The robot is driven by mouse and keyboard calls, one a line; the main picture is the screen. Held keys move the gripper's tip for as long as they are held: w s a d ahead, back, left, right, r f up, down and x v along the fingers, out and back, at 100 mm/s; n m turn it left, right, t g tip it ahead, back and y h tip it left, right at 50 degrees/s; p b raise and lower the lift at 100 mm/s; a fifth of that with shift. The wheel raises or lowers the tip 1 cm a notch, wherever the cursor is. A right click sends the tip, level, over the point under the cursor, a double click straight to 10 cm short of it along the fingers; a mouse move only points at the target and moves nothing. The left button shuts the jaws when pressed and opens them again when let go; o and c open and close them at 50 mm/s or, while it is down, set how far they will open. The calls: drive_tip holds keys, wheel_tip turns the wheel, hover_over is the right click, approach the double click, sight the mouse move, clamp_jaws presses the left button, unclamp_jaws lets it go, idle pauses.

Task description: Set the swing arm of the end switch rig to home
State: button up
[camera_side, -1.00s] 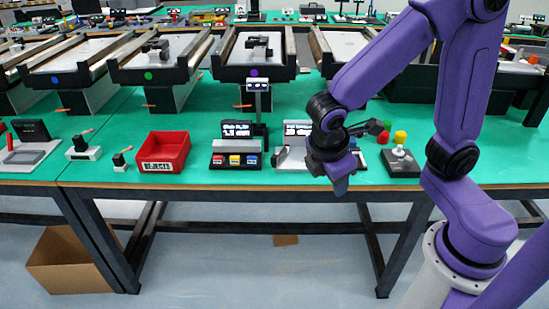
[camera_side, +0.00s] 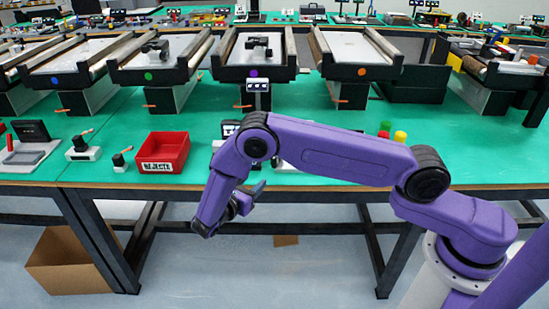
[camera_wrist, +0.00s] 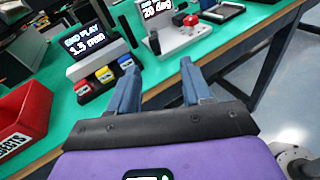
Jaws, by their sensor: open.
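My gripper (camera_side: 252,194) is in front of the table's near edge in the side view, partly hidden by my own arm. In the wrist view my gripper (camera_wrist: 158,68) is open, with two blue-grey fingers spread and nothing between them. Beyond the fingertips stands a light-grey plate (camera_wrist: 178,42) with a red knob (camera_wrist: 190,20) and a black display (camera_wrist: 158,8) reading about 20 deg. It looks like the end switch rig; I cannot make out its swing arm's setting. In the side view my arm hides most of it.
A display (camera_wrist: 88,42) reading END PLAY stands beside red, yellow and blue buttons (camera_wrist: 104,74). A red REJECTS bin (camera_side: 163,151) is on the left. Small conveyors (camera_side: 254,73) line the back. Floor space is free before the green table (camera_side: 320,108).

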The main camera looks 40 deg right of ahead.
drive_tip(key=shift+n+t+h, duration=0.6)
drive_tip(key=shift+n+t, duration=0.2)
drive_tip(key=shift+n, duration=0.1)
drive_tip(key=f+x, duration=0.1)
drive_tip(key=x, duration=0.5)
drive_tip(key=f+x, duration=0.1)
drive_tip(key=x, duration=0.5)
drive_tip(key=f+x, duration=0.2)
drive_tip(key=x, duration=0.4)
drive_tip(key=shift+w+f, duration=0.1)
drive_tip(key=shift+w, duration=0.35)
clamp_jaws()
